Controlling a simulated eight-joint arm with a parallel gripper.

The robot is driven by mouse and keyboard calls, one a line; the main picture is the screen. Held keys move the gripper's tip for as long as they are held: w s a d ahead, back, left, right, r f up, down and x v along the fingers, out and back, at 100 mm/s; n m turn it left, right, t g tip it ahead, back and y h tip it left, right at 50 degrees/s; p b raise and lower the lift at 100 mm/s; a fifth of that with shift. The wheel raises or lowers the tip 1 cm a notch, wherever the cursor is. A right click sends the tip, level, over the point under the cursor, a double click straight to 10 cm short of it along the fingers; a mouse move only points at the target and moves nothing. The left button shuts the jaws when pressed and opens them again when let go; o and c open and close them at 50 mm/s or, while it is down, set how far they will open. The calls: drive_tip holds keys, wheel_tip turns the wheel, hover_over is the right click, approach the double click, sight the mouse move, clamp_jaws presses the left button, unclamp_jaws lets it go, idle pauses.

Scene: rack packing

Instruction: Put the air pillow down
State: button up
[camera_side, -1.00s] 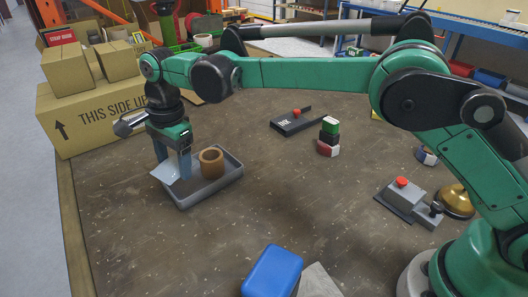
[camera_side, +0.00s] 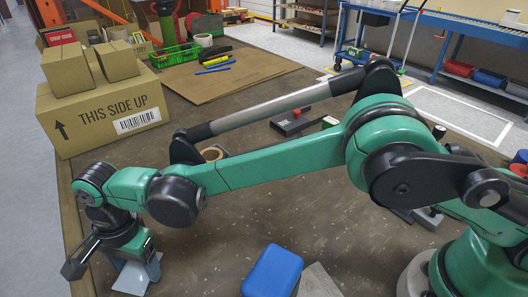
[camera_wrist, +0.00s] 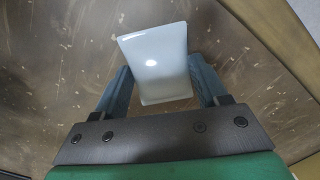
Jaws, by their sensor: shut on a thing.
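The air pillow is a pale, glossy, bluish-white slab (camera_wrist: 153,62). In the wrist view it sits between the two blue-grey fingers of my gripper (camera_wrist: 160,88), which is shut on it. In the side view the air pillow (camera_side: 130,278) shows at the lower left, partly behind a finger of my gripper (camera_side: 138,272). The gripper is low over the brown table near its left edge. I cannot tell whether the pillow touches the table.
A blue box (camera_side: 272,272) lies at the front middle. A large carton (camera_side: 105,115) with smaller boxes stands at the back left. The table between gripper and blue box is clear.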

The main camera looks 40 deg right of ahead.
drive_tip(key=shift+f, duration=0.15)
drive_tip(key=o, duration=1.2)
